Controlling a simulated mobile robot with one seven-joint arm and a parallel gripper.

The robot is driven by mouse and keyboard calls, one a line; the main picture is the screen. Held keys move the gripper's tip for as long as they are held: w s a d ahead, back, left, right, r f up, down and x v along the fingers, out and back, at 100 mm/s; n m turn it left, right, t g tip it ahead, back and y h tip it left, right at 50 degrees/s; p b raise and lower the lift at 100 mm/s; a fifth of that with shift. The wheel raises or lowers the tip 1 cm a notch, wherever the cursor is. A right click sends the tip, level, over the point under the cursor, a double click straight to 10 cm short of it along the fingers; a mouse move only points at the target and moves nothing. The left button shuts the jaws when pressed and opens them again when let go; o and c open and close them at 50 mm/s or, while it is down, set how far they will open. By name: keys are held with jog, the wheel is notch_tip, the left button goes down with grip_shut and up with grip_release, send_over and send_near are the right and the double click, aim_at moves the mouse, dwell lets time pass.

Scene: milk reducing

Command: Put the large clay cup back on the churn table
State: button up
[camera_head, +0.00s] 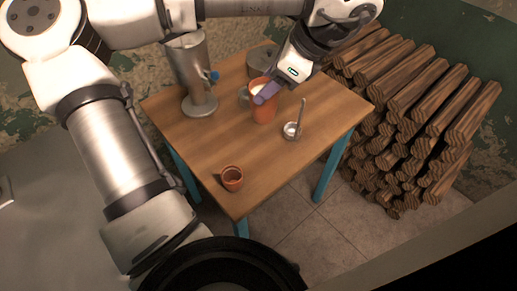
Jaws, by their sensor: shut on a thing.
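A larger orange-brown clay cup (264,112) with something white inside is near the middle of the wooden table (190,145). My gripper (266,92) is at its rim from the upper right, its purple fingers shut on the cup and hiding part of the rim. The cup looks upright; I cannot tell whether its base touches the table. A smaller clay cup (232,178) stands apart near the table's front corner.
A tall metal churn (197,75) with a blue tap stands at the back left. A small bowl with a spoon (292,130) is right of the larger cup. A lidded metal pot (262,60) is behind. Stacked logs (415,120) lie right of the table. The front tabletop is mostly clear.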

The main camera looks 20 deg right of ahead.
notch_tip(320, 180, down, 19)
jog(key=p, duration=0.1)
jog(key=shift+f+p, duration=0.2)
jog(key=shift+p, duration=0.2)
jog(key=shift+s, duration=0.1)
jog(key=shift+f, duration=0.15)
jog(key=o, duration=1.5)
jog(key=b+v, duration=0.1)
jog(key=v, duration=1.1)
jog(key=shift+r, duration=0.2)
